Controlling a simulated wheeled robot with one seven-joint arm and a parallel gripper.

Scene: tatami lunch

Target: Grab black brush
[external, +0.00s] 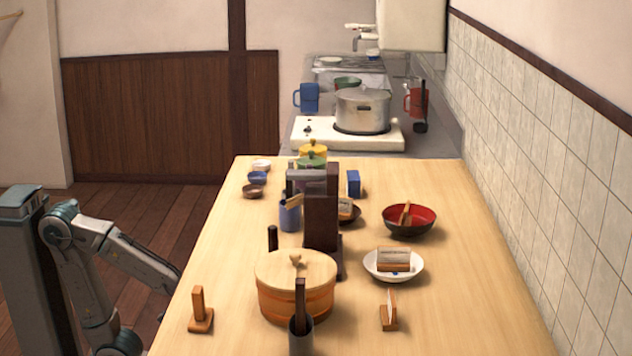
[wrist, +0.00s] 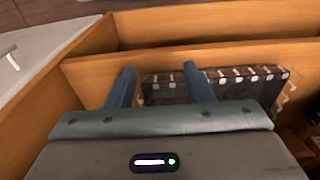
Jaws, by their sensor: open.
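No black brush can be made out for certain. In the wrist view, my gripper (wrist: 160,82) is open, its two blue-grey fingers apart and pointing at a wooden compartment. Just beyond and right of the fingertips lies a dark item with pale square marks along its edge (wrist: 235,76); I cannot tell what it is, and the right finger partly covers it. Nothing shows held between the fingers. In the external view, my gripper is hidden below the table's left edge. A dark upright handle (external: 300,296) stands in a grey cup (external: 301,338) at the table's front.
Wooden boards (wrist: 215,22) wall the compartment around my gripper. On the table (external: 450,300) stand a lidded wooden tub (external: 296,290), a red-black bowl (external: 409,224) and a white plate (external: 393,278). A pot (external: 362,110) stands on the stove behind.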

